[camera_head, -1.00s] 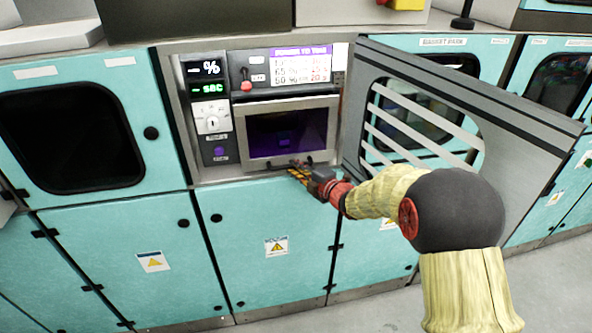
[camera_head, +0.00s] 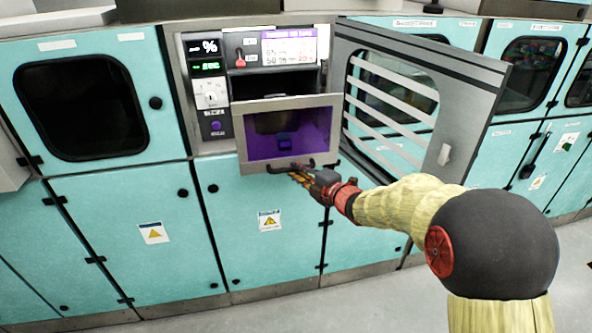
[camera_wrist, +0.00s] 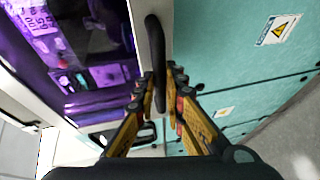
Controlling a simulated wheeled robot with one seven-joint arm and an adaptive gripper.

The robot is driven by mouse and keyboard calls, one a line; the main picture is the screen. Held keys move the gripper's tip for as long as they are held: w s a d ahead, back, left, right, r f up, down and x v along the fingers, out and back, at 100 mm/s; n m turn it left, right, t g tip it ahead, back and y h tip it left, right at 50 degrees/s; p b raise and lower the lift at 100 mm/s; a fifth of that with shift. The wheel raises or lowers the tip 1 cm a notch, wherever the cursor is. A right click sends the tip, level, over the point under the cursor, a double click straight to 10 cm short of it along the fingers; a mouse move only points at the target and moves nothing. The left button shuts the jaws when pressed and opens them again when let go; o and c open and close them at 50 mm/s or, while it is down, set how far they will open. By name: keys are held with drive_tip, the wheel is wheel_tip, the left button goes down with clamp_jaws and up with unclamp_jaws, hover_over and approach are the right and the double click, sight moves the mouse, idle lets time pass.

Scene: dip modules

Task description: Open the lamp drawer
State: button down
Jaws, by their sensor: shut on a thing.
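The lamp drawer (camera_head: 240,130) has a silver frame around a dark purple window. It stands partly pulled out from the control unit, with a dark gap above its front. Its black bar handle (camera_wrist: 156,60) runs along the bottom edge of the frame. My gripper (camera_head: 300,177) reaches the handle from below right in the head view. In the wrist view my gripper (camera_wrist: 160,92) has its two yellow-sided fingers on either side of the handle, shut on it. The fingers partly hide the handle's near end.
A grey slatted door (camera_head: 410,110) stands swung open to the right of the drawer. A control panel (camera_head: 209,88) with a display and knob is on the left. Teal cabinets (camera_head: 270,230) fill the space below. Grey floor (camera_head: 575,250) is free at right.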

drive_tip(key=s+d+b, duration=0.2)
drive_tip(key=s+d, duration=0.1)
drive_tip(key=s, duration=0.9)
drive_tip(key=shift+s, duration=0.15)
drive_tip(key=shift+f, duration=0.1)
drive_tip(key=c, duration=2.1)
unclamp_jaws()
drive_tip(key=shift+c, duration=0.2)
drive_tip(key=v, duration=1.2)
